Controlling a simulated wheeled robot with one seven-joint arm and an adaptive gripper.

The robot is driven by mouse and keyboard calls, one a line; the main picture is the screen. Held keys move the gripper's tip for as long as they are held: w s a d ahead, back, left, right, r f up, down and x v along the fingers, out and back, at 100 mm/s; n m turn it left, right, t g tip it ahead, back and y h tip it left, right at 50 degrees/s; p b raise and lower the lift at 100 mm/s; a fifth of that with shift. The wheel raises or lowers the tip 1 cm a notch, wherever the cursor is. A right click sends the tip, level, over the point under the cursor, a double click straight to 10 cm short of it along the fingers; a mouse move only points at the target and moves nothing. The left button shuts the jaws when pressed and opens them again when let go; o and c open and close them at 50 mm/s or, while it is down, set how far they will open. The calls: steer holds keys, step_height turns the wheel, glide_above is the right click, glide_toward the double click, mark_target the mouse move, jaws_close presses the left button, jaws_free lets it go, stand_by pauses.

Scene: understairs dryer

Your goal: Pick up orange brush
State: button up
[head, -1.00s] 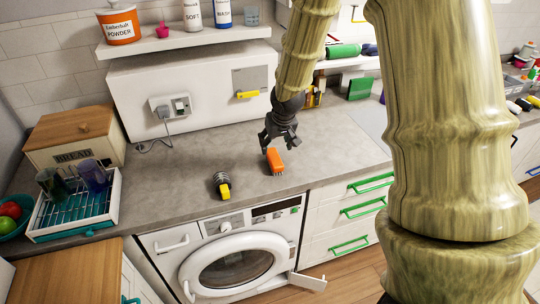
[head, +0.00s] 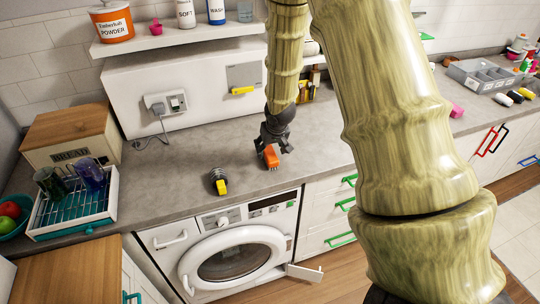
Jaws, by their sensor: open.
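The orange brush (head: 271,158) lies on the grey worktop above the washing machine, near the front edge. My gripper (head: 274,150) is open and low over the worktop, right at the brush. One finger shows to the left of the brush and another to its right. The gripper hides the back part of the brush. I cannot tell whether the fingers touch it.
A yellow and black object (head: 219,181) lies on the worktop left of the brush. The dish rack (head: 75,205) and bread bin (head: 72,137) stand at the left. A white box (head: 185,90) is behind. The worktop (head: 180,155) between is clear.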

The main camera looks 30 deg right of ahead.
mark_target(270, 152)
steer(key=shift+p+x, duration=0.7)
steer(key=shift+x, duration=1.25)
steer(key=shift+f, duration=0.25)
steer(key=c, duration=1.1)
